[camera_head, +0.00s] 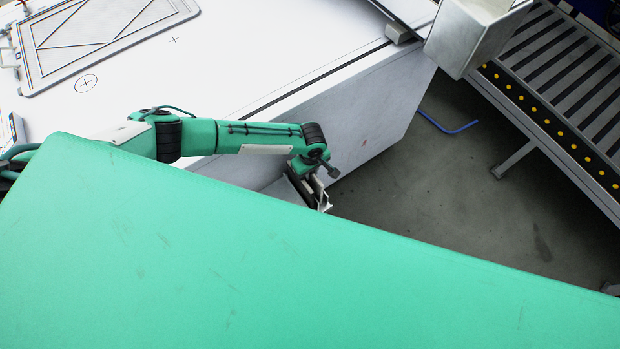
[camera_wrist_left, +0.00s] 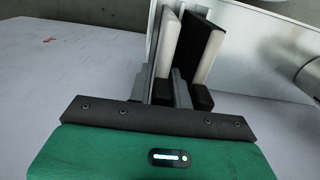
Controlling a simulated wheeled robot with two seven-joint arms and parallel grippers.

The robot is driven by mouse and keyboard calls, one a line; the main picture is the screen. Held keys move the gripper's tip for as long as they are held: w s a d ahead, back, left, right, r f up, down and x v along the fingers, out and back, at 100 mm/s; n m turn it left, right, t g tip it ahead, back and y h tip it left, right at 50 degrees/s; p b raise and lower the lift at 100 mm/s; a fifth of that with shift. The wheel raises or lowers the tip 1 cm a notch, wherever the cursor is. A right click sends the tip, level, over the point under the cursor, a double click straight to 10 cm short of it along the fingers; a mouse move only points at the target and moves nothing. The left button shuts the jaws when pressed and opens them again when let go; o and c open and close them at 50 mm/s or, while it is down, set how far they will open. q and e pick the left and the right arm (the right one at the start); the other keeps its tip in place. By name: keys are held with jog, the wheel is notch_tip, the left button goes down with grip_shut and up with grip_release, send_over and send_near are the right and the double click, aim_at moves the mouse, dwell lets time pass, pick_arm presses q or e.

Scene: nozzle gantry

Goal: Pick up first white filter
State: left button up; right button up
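No filter can be clearly made out in either view. My left gripper (camera_head: 320,204) hangs pointing down beside the side wall of the white bench, with small white and dark parts at its tip. In the left wrist view, the gripper (camera_wrist_left: 182,50) shows upright white and black plates close together past the dark palm edge. I cannot tell whether a plate between the fingers is a finger pad or something held. The fingertips' far ends are partly hidden. My right gripper is in neither view.
The white bench (camera_head: 240,60) carries a framed panel (camera_head: 95,35). A roller conveyor (camera_head: 560,75) stands at the right, beside a metal box-shaped part (camera_head: 472,35). A blue rod (camera_head: 447,128) lies on the open grey floor (camera_head: 480,195). A large green surface fills the foreground.

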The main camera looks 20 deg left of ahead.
pick_arm(q)
grip_shut()
jog(key=shift+r, duration=0.1)
